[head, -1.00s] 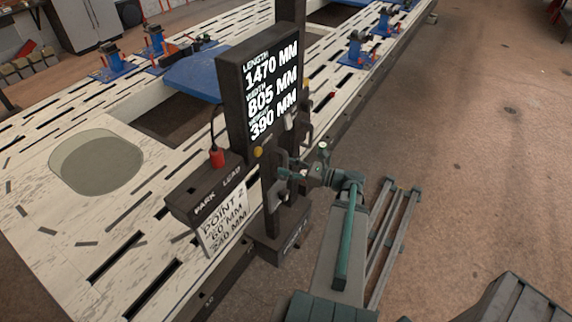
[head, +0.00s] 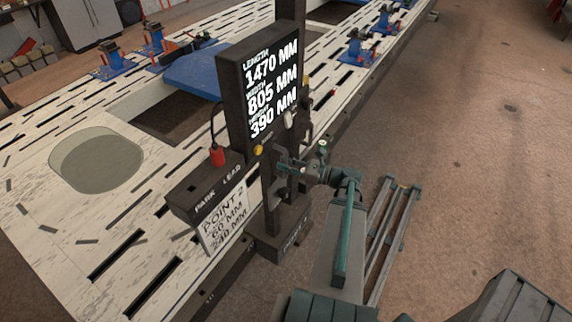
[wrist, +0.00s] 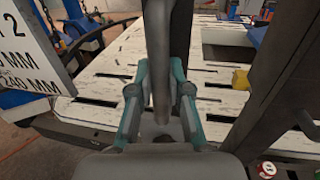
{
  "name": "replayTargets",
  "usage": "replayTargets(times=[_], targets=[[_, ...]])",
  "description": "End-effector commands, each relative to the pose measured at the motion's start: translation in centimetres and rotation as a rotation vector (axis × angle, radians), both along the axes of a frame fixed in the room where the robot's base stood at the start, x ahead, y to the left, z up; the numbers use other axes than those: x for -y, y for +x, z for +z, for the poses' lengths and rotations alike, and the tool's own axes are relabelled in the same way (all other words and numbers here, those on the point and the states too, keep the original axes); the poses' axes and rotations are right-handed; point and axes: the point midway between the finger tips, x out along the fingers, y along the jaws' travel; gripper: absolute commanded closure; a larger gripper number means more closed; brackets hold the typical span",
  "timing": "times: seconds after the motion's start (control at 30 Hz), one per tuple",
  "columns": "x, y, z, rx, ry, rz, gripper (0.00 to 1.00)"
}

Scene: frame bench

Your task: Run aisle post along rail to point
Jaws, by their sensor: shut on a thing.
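The aisle post (head: 268,195) is a dark upright column on a block base at the near edge of the white slotted bench. Its screen (head: 236,100) reads length 1470 mm, width 805 mm and a third value of 390 mm. My gripper (head: 284,168) reaches the post from the right and is shut on its upright bar handle. In the wrist view the handle (wrist: 160,60) stands between the two teal fingers of my gripper (wrist: 160,88). A card (head: 222,222) reading point 2, 60 mm and 240 mm hangs on the near side. The rail under the post base is mostly hidden.
A dark box (head: 205,188) labelled park and lead, with a red plug (head: 217,156), sits left of the post. Blue clamps (head: 362,50) and a blue plate (head: 200,72) lie on the bench (head: 60,240). The brown floor at right (head: 480,170) is largely clear.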

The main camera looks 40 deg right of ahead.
Motion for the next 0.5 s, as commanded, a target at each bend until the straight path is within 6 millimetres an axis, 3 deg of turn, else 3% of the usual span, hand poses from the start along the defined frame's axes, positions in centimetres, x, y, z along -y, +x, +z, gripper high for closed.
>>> replayTargets(times=[0.27,0.5], targets=[[1.0,0.3,0.0,0.001,0.000,-0.002,1.00],[4.2,1.4,0.1,0.004,0.000,-0.010,1.00]])
